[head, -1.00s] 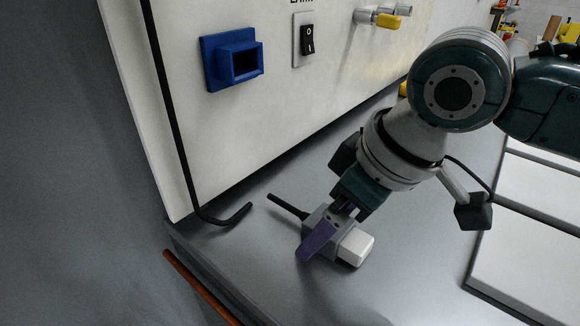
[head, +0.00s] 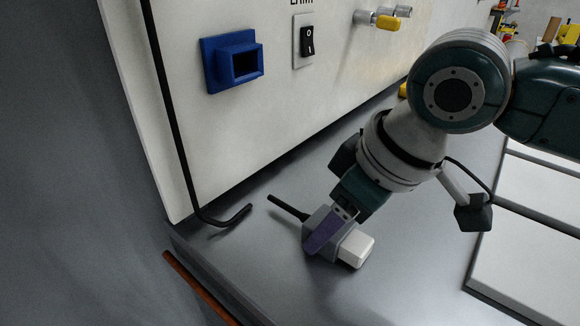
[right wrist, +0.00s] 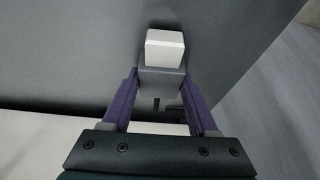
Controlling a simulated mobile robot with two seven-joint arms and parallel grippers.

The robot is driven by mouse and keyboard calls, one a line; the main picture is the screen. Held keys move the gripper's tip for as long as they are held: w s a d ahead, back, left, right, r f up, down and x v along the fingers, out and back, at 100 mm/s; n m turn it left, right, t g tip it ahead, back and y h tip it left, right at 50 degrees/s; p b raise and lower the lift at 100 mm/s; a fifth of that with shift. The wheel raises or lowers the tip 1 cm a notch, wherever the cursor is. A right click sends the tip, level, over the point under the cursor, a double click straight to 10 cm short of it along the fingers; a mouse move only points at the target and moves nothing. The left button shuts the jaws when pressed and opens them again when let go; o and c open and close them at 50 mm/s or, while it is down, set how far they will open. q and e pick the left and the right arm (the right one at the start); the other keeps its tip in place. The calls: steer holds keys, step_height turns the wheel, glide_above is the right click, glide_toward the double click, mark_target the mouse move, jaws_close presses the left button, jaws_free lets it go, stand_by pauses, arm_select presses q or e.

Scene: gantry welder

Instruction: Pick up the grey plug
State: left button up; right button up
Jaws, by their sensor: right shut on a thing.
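The grey plug (head: 316,217) has a white block-shaped end and a black cable stub, and lies on the grey bench at the foot of the white panel. My right gripper (head: 325,234) reaches down to it, with its purple fingers shut on the plug's grey body. In the right wrist view the plug (right wrist: 160,78) sits between the two purple fingers of the gripper (right wrist: 160,92), white end pointing away. The finger on the plug's far side is hidden in the head view. My left gripper is not in view.
The white panel (head: 290,120) carries a blue socket (head: 234,62), a black switch (head: 307,41) and a yellow-ended fitting (head: 386,21). A black cable (head: 178,130) hangs down the panel and ends on the bench. Bare bench (head: 400,265) lies right of the plug.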

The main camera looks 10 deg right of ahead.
jaws_close()
step_height(320, 180, up, 20)
steer(key=p, duration=0.2)
steer(key=s+d+r+m+t+h+p, duration=0.1)
steer(key=s+d+r+m+h+p, duration=0.25)
steer(key=s+d+r+m, duration=0.3)
step_height(320, 180, up, 38)
steer(key=a+m+p, duration=0.1)
steer(key=p, duration=3.7)
steer(key=w+a+f+n+y+b, duration=0.1)
steer(key=w+a+f+n+b, duration=0.1)
steer(key=f+b, duration=1.1)
steer(key=w+a+f+n+y+b, duration=0.1)
steer(key=w+f+n+b, duration=0.1)
steer(key=f+b, duration=1.2)
steer(key=w+a+f+n+g+y+b, duration=0.1)
steer(key=w+a+f+n+b, duration=0.1)
steer(key=f+b, duration=1.2)
step_height(320, 180, down, 4)
steer(key=shift+w+a+r+n, duration=0.25)
steer(key=shift+w+a+n, duration=0.05)
steer(key=shift+n, duration=0.45)
steer(key=shift+y, duration=0.25)
steer(key=shift+f, duration=0.1)
